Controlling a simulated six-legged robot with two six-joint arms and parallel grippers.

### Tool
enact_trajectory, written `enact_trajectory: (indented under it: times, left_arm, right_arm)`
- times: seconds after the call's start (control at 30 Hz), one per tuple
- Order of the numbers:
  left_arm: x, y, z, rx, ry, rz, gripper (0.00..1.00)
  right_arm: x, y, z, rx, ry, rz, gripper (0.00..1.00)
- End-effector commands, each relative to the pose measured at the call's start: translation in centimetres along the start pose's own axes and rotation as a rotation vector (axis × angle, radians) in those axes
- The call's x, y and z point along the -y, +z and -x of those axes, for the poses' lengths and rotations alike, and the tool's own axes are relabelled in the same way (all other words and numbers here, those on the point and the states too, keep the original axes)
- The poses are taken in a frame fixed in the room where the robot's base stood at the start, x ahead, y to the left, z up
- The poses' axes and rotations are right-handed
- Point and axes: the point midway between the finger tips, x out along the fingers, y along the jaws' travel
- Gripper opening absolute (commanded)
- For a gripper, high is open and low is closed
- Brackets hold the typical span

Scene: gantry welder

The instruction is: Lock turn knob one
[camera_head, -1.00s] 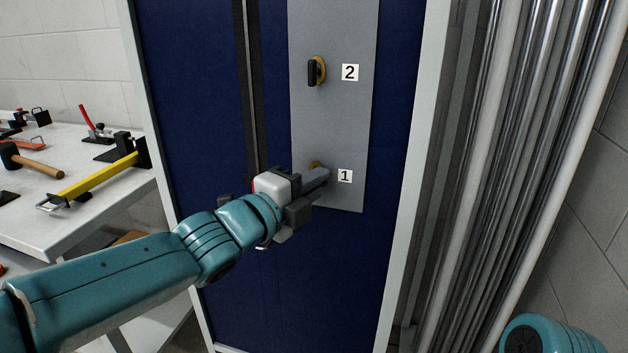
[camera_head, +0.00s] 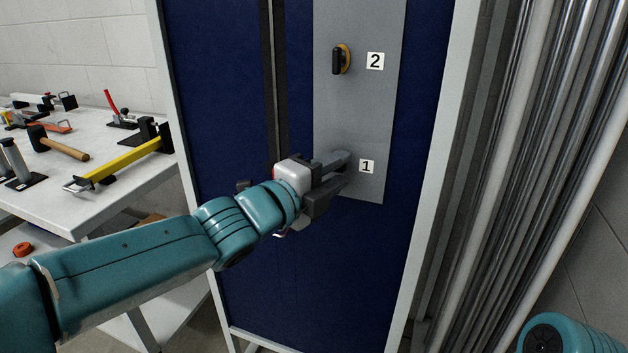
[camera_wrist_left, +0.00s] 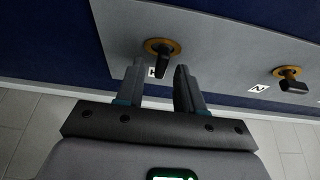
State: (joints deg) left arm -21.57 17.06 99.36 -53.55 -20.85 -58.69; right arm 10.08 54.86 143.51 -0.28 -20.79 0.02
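Turn knob one, a black handle on a yellow round base, shows in the left wrist view (camera_wrist_left: 162,52) on the grey panel (camera_head: 345,115). In the head view my left gripper hides it, beside the label 1 (camera_head: 366,167). My left gripper (camera_head: 340,163) is open in front of it. In the wrist view the two fingers (camera_wrist_left: 160,78) stand apart, with the black handle between or just ahead of their tips. I see no clear contact. Knob two (camera_head: 340,60), of the same kind, sits above with its black handle upright. My right gripper is not in view.
The panel is on a dark blue cabinet (camera_head: 225,100) with a pale frame. Vertical metal pipes (camera_head: 530,150) stand close on the right. On the left a table (camera_head: 110,150) holds a hammer (camera_head: 60,148), a yellow clamp (camera_head: 120,163) and other tools.

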Motion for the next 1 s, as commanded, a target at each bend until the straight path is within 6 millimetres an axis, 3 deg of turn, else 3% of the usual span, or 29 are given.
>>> enact_trajectory:
  times: [0.17, 0.4, 0.6, 0.8, 1.0]
  left_arm:
    - [0.1, 0.1, 3.1, 0.002, -0.001, 0.0, 0.37]
    - [0.3, 0.1, 9.7, 0.004, -0.002, -0.001, 0.37]
    - [0.2, 0.1, 13.9, 0.004, -0.002, 0.0, 0.37]
    - [0.1, 0.1, 15.7, 0.001, -0.002, 0.0, 0.37]
    - [0.0, 0.0, 15.9, 0.0, -0.001, 0.0, 0.37]
  right_arm:
    - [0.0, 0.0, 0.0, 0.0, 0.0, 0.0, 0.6]
    - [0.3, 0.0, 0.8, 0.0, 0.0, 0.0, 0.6]
    - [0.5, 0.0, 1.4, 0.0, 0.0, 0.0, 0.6]
    - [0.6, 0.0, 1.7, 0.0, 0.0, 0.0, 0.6]
    - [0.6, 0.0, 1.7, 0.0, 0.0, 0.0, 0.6]
